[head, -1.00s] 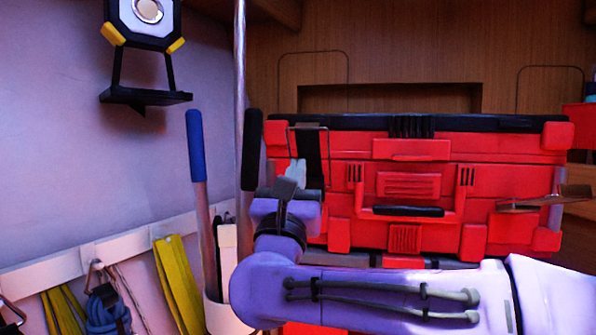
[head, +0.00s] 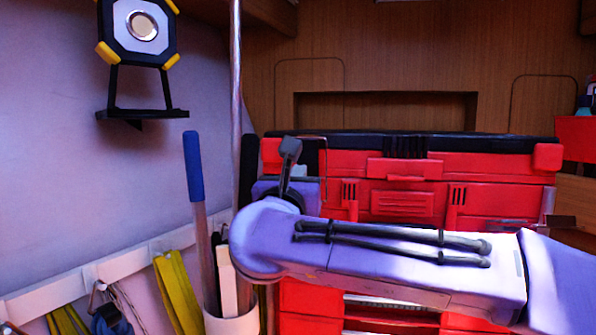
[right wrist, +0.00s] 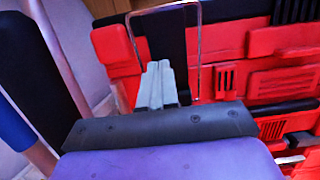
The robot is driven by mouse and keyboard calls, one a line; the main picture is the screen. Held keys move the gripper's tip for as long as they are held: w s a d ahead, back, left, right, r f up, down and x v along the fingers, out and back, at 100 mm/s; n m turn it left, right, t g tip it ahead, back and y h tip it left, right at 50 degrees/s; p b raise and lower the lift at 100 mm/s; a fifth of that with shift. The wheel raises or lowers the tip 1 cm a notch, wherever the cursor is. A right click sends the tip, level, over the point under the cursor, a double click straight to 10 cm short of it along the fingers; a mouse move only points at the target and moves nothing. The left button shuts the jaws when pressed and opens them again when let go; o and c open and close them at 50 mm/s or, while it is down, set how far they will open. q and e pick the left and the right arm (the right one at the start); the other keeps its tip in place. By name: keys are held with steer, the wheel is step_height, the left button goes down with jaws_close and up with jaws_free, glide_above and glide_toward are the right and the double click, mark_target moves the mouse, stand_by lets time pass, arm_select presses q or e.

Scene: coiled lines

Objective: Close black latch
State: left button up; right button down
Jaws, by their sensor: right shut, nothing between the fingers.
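The red toolbox (head: 403,204) with a black top edge stands against the wooden back wall. At its left end, a black latch strap (right wrist: 165,35) with a thin wire loop (right wrist: 198,50) shows in the right wrist view. The loop stands out from the box front around the strap. My right gripper (right wrist: 157,75) is shut and empty, its pale grey fingertips in front of the strap's lower part. I cannot tell whether they touch it. In the head view my right gripper (head: 300,171) is mostly hidden behind my forearm and wrist, which cover the latch's lower part. My left gripper is out of view.
A metal pole (head: 236,90) and a blue-handled tool (head: 194,165) stand left of the box. A white rail (head: 80,276) with hanging yellow straps (head: 178,290) runs along the left wall. A work lamp (head: 140,30) is mounted above.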

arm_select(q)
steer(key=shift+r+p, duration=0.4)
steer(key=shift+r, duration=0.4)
arm_select(e)
steer(key=shift+w+d+r+g, duration=0.2)
steer(key=shift+w+r+g, duration=0.15)
steer(key=shift+w, duration=0.15)
steer(key=shift+w+d+r+g, duration=0.15)
steer(key=shift+w+r+g, duration=0.15)
steer(key=shift+w, duration=0.15)
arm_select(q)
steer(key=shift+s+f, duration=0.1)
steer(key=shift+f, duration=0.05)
arm_select(e)
steer(key=shift+s, duration=0.1)
